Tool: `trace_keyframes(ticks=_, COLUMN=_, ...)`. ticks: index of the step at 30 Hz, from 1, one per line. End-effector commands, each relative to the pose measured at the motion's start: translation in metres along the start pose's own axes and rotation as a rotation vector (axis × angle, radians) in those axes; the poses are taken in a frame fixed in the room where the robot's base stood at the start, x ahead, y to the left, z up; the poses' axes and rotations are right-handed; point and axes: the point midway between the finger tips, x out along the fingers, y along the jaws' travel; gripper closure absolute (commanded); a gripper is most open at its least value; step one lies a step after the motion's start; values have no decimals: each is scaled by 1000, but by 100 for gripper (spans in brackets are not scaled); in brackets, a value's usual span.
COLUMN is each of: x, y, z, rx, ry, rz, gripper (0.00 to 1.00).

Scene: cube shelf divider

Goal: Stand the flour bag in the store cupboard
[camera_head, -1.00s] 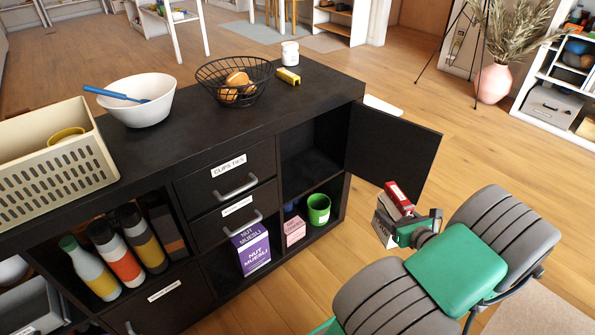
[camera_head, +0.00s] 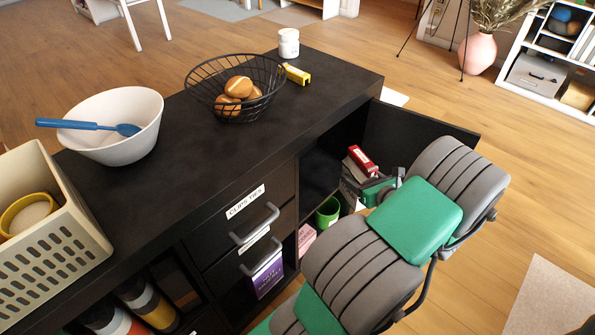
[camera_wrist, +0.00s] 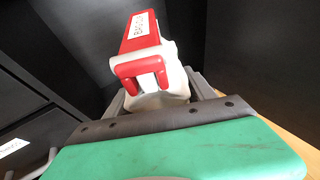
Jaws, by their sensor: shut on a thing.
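The flour bag (camera_head: 350,184) is white with a red top piece that carries a white label. In the wrist view the bag (camera_wrist: 139,48) rises upright or slightly tilted ahead of the jaws. My gripper (camera_head: 374,188) is shut on it, and the fingers (camera_wrist: 160,97) lie on either side of the white part. The store cupboard (camera_head: 318,172) is the black open compartment at the right end of the unit. Its door (camera_head: 415,130) stands open. The bag is at the cupboard's mouth, beside the door. The bag's base is hidden, so I cannot tell whether it touches the shelf.
A green cup (camera_head: 327,212) and a pink box (camera_head: 306,238) stand in the lower compartment, with a purple box (camera_head: 268,277) to their left. Drawer handles (camera_head: 254,224) jut out left of the opening. A wire basket (camera_head: 235,88) and white jar (camera_head: 288,43) stand on top.

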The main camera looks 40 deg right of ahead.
Motion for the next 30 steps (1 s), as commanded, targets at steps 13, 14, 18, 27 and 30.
trace_keyframes(ticks=13, x=81, y=37, z=28, rx=-9, ry=-5, rz=6, gripper=100)
trace_keyframes(ticks=14, x=88, y=40, z=31, rx=-8, ry=-5, rz=6, gripper=100)
trace_keyframes(ticks=18, x=120, y=54, z=43, rx=-8, ry=-5, rz=6, gripper=100)
trace_keyframes(ticks=27, x=158, y=71, z=58, rx=-4, ry=-4, rz=3, gripper=100)
trace_keyframes(ticks=30, x=166, y=74, z=62, rx=-5, ry=-5, rz=3, gripper=100)
